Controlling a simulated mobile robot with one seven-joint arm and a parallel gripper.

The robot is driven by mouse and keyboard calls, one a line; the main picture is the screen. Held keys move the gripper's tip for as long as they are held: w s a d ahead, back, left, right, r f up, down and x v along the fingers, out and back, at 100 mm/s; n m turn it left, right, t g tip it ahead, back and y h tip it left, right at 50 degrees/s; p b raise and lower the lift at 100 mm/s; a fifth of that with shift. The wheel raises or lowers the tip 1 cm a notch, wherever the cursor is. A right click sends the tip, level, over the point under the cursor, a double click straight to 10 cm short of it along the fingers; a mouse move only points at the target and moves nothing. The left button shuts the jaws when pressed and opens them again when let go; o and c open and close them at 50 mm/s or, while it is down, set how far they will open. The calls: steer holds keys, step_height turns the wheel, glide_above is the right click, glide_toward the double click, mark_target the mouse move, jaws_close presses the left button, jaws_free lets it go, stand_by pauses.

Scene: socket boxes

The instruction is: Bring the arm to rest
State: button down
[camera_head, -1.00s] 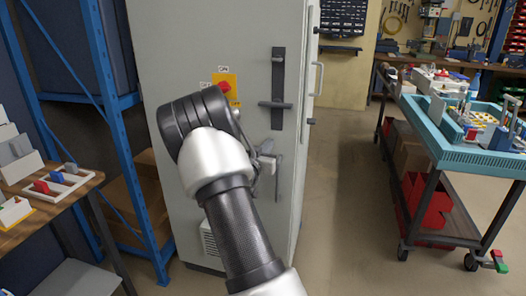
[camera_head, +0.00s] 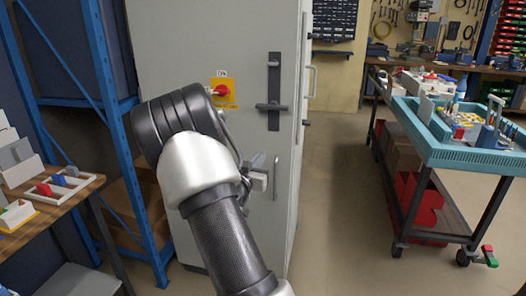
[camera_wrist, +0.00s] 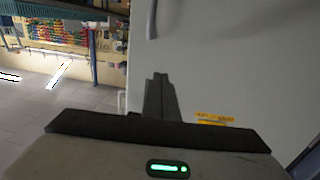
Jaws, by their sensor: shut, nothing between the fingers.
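My arm reaches up from the bottom of the head view, bent at a black joint, in front of a tall grey cabinet (camera_head: 215,40). My gripper (camera_head: 262,181) is partly hidden behind my own arm there and appears close to the cabinet front. In the wrist view my gripper (camera_wrist: 158,95) shows its dark fingers together, with nothing between them. The cabinet face (camera_wrist: 230,60) fills the right of that view. I cannot tell the exact gap between fingers and cabinet.
The cabinet has a red switch on a yellow plate (camera_head: 222,92) and a dark handle (camera_head: 273,90). A blue rack (camera_head: 112,120) and a wooden bench (camera_head: 50,212) stand left. A cart with a teal tray (camera_head: 450,155) stands right. The floor between is clear.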

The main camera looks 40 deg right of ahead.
steer(key=shift+v, duration=2.15)
